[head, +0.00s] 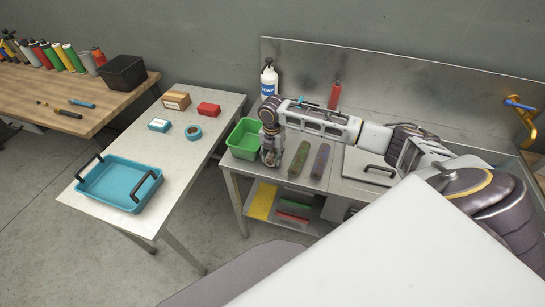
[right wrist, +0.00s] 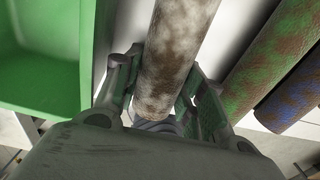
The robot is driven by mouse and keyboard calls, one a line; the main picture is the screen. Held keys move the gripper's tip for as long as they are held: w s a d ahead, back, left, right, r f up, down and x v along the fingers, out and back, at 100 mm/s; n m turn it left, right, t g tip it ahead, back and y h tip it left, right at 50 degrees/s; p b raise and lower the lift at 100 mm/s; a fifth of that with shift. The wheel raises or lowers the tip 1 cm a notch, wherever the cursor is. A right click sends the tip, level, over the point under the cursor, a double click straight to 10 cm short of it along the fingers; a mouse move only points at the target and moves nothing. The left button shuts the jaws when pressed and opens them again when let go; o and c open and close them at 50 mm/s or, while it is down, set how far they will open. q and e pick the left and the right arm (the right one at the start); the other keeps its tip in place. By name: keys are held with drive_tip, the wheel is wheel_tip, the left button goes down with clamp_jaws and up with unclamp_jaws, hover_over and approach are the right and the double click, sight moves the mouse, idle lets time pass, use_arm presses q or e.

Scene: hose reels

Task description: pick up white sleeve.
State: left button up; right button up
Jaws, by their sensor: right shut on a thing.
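The white sleeve (right wrist: 176,50), a cylinder mottled with brown dirt, lies between the two fingers of my right gripper in the right wrist view. My right gripper (head: 270,158) points down at the sink counter, just right of the green bin, and is shut on the sleeve. In the head view the gripper and arm hide the sleeve, so I cannot tell whether it is clear of the counter. My left gripper is not in view.
A green bin (head: 245,137) stands close left of my gripper. A green-brown sleeve (head: 299,159) and a blue-brown sleeve (head: 320,161) lie to its right. A soap bottle (head: 269,82) and red bottle (head: 334,95) stand behind. A blue tray (head: 113,202) sits on the left table.

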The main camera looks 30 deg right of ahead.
wheel_tip(320, 180, up, 9)
drive_tip(key=shift+f+b, duration=0.1)
drive_tip(key=shift+b, duration=0.2)
idle(0.7)
